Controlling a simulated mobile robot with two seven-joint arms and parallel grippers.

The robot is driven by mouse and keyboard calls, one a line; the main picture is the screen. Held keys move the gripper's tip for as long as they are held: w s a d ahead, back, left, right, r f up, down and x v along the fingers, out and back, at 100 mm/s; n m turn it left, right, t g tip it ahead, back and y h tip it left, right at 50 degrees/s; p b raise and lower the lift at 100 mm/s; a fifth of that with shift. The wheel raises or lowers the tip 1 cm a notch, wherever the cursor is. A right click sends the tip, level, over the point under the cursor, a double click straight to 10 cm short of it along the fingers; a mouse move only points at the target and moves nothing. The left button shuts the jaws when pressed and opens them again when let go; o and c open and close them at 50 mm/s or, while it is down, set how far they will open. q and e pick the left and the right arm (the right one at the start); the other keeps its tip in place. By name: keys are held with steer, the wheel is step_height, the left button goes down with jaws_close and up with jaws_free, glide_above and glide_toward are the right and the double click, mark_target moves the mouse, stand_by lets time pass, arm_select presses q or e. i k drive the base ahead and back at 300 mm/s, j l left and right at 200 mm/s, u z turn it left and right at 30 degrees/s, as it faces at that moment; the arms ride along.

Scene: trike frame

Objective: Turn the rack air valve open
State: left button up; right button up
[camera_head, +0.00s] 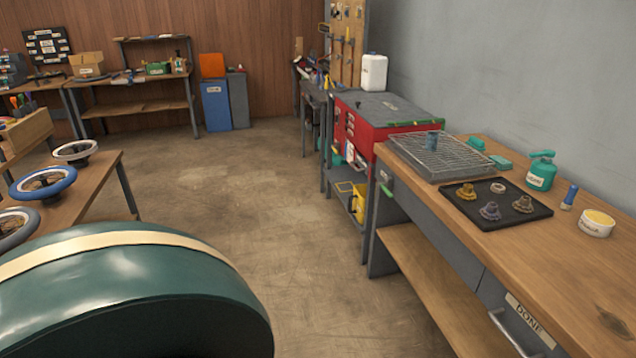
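I cannot clearly make out a rack air valve. A small green handle-like piece (387,190) sits on the front left corner of the right workbench, below a small pale label; I cannot tell if it is the valve. Neither of my grippers is in view.
A large dark green rounded body with a cream band (130,300) fills the lower left, close to me. A red cabinet (375,120) stands beyond. The floor (250,190) between is clear.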

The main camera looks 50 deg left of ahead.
mark_target(380, 184)
steer(key=i+j+u, duration=0.15)
steer(key=u, duration=0.25)
steer(key=i+j+u, duration=0.2)
steer(key=u, duration=0.2)
steer(key=i+j+u, duration=0.1)
steer(key=u, duration=0.3)
steer(key=i, duration=0.4)
steer(key=i+j+z, duration=0.65)
steer(key=i, duration=0.25)
steer(key=i+j+z, duration=0.1)
steer(key=i, duration=0.25)
